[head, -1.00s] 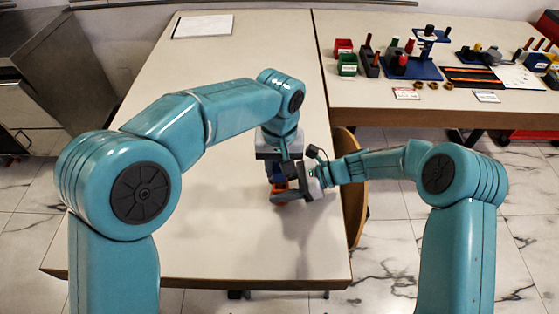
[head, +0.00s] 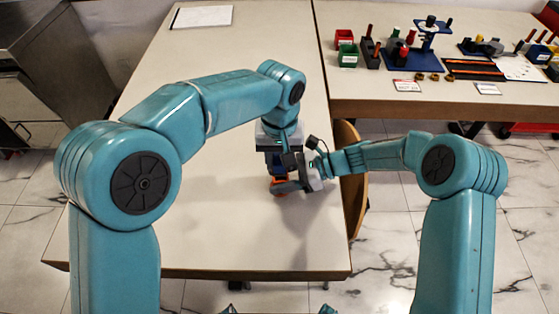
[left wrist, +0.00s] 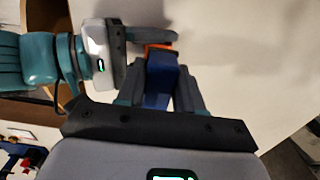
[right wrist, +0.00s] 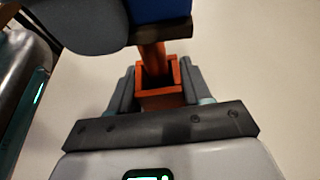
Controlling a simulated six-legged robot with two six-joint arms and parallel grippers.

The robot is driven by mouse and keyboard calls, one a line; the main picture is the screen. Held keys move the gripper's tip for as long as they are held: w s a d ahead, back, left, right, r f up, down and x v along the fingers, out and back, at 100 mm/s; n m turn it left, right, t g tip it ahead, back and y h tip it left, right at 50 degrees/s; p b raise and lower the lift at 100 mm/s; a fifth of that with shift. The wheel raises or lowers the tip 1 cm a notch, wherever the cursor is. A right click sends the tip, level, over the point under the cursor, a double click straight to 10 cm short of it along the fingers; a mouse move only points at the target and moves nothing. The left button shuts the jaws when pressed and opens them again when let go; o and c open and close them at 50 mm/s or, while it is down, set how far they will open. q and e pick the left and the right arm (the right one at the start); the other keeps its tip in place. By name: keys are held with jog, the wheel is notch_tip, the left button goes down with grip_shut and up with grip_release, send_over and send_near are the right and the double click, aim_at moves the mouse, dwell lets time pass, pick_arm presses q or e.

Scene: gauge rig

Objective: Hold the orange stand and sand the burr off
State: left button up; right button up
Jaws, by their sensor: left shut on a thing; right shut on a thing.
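The orange stand (right wrist: 160,98) is between the fingers of my right gripper (right wrist: 160,88), which is shut on it. A slim orange post rises from its square holder. In the head view, little of the stand (head: 277,181) shows. My left gripper (left wrist: 162,95) is shut on a blue block (left wrist: 160,80) with a dark underside. In the right wrist view, the blue block (right wrist: 160,9) is directly over the post's top; I cannot tell whether they touch. My right gripper (head: 291,186) comes in from the right, just below my left gripper (head: 278,166). The burr is not visible.
The pale table (head: 220,235) is bare around both grippers. A white sheet (head: 202,16) lies at its back. A second table (head: 380,97) at back right carries bins, a blue stand and tools. A wooden chair (head: 352,185) is by the right edge.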

pick_arm(q)
jog(key=shift+w, duration=0.15)
jog(key=shift+w+r, duration=0.45)
jog(key=shift+r, duration=0.05)
jog(key=shift+w+r, duration=0.35)
jog(key=shift+r, duration=0.35)
jog(key=shift+w+r, duration=0.35)
jog(key=shift+r, duration=0.3)
jog(key=shift+w+r, duration=0.35)
jog(key=shift+r, duration=0.35)
pick_arm(e)
jog(key=o, duration=1.2)
